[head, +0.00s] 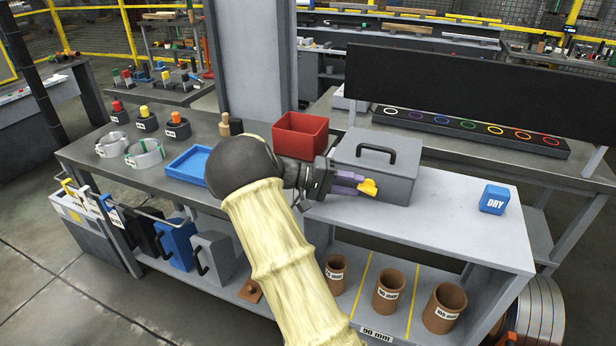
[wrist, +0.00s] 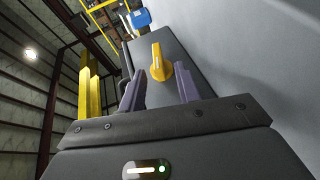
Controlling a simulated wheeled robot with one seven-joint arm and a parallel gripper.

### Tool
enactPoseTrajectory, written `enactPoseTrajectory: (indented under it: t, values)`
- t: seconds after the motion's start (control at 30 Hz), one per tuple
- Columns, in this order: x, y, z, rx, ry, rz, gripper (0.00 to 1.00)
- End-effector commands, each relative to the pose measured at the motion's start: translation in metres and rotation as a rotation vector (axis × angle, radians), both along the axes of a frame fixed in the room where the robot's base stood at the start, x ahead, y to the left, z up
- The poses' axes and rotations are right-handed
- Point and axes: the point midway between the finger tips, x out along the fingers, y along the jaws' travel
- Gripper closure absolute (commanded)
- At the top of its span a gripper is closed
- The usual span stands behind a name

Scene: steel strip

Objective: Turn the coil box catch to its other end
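The coil box is a grey lidded box (head: 385,160) with a dark handle on top, standing on the light bench. Its yellow catch (head: 368,188) is on the front face. In the wrist view the catch (wrist: 160,63) shows on the grey box face (wrist: 190,82), its long axis roughly up and down in that picture. My gripper (head: 352,183) is in front of the box with its purple fingers toward the catch. In the wrist view the gripper (wrist: 160,84) is open, the catch lying just beyond and between the fingertips. I cannot tell whether either finger touches it.
A red bin (head: 300,135) stands left of the box, and a blue tray (head: 187,164) lies farther left. A blue DRY block (head: 494,199) sits to the right. The bench top between box and block is clear. Brown pots (head: 389,291) stand on the lower shelf.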

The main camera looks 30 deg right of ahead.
Motion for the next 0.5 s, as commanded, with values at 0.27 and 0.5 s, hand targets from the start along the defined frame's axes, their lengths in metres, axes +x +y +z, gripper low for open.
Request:
enactPoseTrajectory:
  t: [0.27, 0.5]
  values:
    - [0.025, 0.050, 0.012, -0.001, -0.002, 0.005, 0.67]
    - [0.046, 0.092, 0.023, -0.001, -0.003, 0.004, 0.67]
